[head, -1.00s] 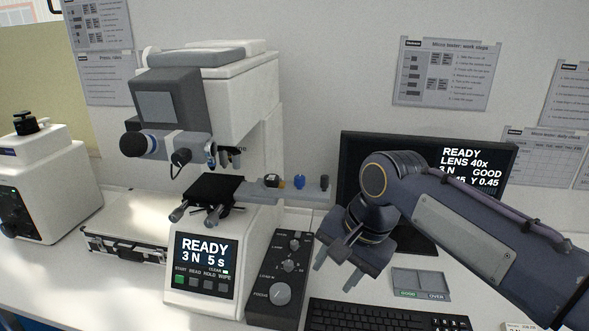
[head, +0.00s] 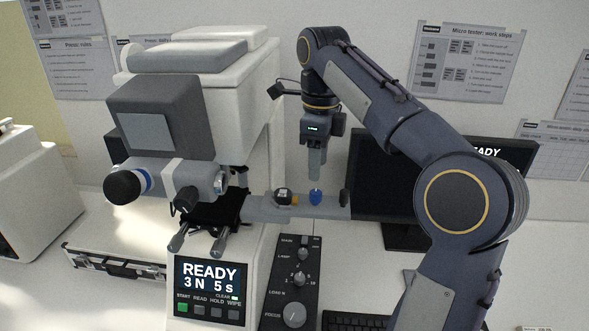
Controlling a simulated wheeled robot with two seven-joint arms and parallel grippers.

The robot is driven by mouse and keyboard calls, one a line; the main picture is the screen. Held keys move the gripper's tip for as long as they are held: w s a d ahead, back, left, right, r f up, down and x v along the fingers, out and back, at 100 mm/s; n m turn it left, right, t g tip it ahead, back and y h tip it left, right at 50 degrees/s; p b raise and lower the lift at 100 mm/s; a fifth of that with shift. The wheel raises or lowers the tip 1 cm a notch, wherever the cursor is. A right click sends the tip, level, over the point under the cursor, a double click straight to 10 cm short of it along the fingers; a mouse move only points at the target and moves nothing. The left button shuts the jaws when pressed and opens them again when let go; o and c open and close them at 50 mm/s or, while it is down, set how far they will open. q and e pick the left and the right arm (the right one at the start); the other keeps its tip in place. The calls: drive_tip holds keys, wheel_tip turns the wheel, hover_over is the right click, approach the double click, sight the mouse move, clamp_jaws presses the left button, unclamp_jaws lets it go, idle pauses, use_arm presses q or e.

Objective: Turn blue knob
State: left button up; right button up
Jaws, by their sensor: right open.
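The small blue knob (head: 315,197) stands upright on a grey bar (head: 270,209) that sticks out from the right side of the white hardness tester (head: 240,95). My right gripper (head: 315,170) is open, points down and is just above the blue knob, with its fingers seen nearly edge-on. A small gap seems to separate the fingertips from the knob's top. Nothing shows in the fingers. My left gripper is not in view.
A black and brass part (head: 284,196) sits left of the knob on the bar, and a dark upright part (head: 344,198) at its right end. A dark control panel (head: 290,285) lies below. The monitor (head: 380,175) stands behind my right arm.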

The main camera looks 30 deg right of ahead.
sight(316, 192)
drive_tip(key=shift+w+d+r, duration=0.1)
drive_tip(key=shift+w+r, duration=0.05)
drive_tip(key=shift+w, duration=0.05)
drive_tip(key=shift+f, duration=0.25)
wheel_tip(316, 192, down, 7)
drive_tip(key=shift+s+f+b, duration=0.1)
drive_tip(key=shift+b, duration=0.5)
drive_tip(key=c, duration=1)
